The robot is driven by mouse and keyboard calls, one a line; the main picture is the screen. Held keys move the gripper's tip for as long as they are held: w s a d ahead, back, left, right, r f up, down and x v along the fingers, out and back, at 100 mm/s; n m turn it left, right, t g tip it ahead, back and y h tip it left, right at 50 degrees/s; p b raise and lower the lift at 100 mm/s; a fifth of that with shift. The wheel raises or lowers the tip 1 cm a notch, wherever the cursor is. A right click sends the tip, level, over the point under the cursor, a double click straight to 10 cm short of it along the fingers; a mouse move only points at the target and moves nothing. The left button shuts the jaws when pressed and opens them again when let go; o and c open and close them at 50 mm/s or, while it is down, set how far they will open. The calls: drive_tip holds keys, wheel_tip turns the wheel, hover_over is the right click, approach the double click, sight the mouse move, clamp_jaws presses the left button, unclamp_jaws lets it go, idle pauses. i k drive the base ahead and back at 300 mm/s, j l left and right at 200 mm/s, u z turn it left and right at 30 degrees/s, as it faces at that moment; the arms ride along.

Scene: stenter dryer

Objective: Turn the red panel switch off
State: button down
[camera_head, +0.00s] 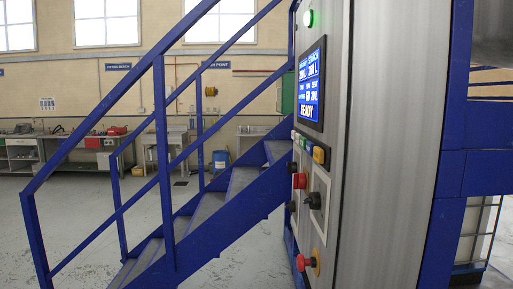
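The metal control panel (385,150) stands close in front of me, right of centre, seen at a steep angle. A red knob (299,181) sticks out to the left from its face, below a row of coloured buttons (304,145). A black rotary switch (314,201) sits just below and to the right of it on a pale plate. A red mushroom button (304,262) on a yellow base is lower down. I cannot tell for sure which red control is the switch, or its setting. My gripper is not in view.
A lit screen reading READY (311,84) and a green lamp (308,18) are higher on the panel. Blue stairs with railings (165,180) stand left of the panel. A blue frame (455,150) is at right. Benches (75,150) line the far wall; open floor lies at left.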

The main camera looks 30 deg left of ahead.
sight(299, 178)
drive_tip(key=u, duration=1.1)
drive_tip(key=j, duration=0.15)
drive_tip(key=i, duration=0.05)
